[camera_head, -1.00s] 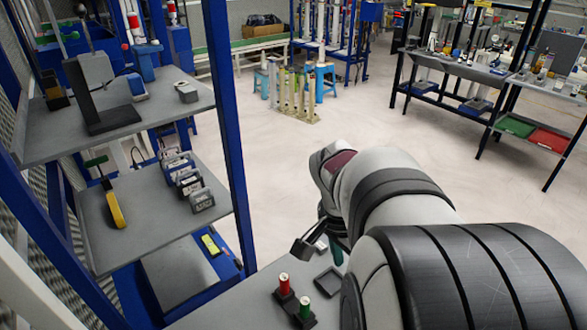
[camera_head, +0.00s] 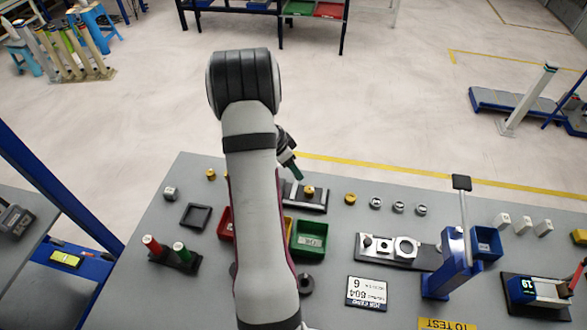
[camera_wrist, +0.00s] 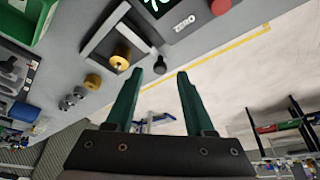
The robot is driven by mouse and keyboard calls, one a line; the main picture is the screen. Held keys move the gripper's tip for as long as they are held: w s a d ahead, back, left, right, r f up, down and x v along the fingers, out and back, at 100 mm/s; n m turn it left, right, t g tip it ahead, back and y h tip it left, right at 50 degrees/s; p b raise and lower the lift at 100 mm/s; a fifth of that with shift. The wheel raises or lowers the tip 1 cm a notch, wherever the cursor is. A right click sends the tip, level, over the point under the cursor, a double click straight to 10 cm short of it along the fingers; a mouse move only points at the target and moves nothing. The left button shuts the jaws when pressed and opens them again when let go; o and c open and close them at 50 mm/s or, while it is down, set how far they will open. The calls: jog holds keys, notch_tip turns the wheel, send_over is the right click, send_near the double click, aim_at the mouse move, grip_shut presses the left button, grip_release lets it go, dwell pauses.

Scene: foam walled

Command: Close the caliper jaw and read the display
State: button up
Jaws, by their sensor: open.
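The caliper fixture is partly seen in the wrist view, with a grey frame (camera_wrist: 92,47), a lit green display (camera_wrist: 158,5), a ZERO label and a red button (camera_wrist: 221,6). The display is cut off, so I cannot read it. A gold cylinder (camera_wrist: 120,60) sits at the frame, and a black knob (camera_wrist: 178,65) shows near it. In the head view, my arm hides much of the fixture; a dark base (camera_head: 318,207) with a gold piece (camera_head: 308,191) shows. My gripper (camera_wrist: 171,73) is open and empty, its green fingers apart; it also shows in the head view (camera_head: 295,174).
A green bin (camera_head: 309,238) and a partly hidden red bin (camera_head: 224,222) stand near my arm. A blue press (camera_head: 453,262) rises to the right. A loose gold cylinder (camera_head: 350,198) and several metal rings lie along the bench's far side. Open floor lies beyond.

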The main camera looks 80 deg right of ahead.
aim_at(292, 191)
jog(key=shift+x, duration=1)
grip_shut()
jog(key=shift+s, duration=2.25)
grip_release()
jog(key=v, duration=1.6)
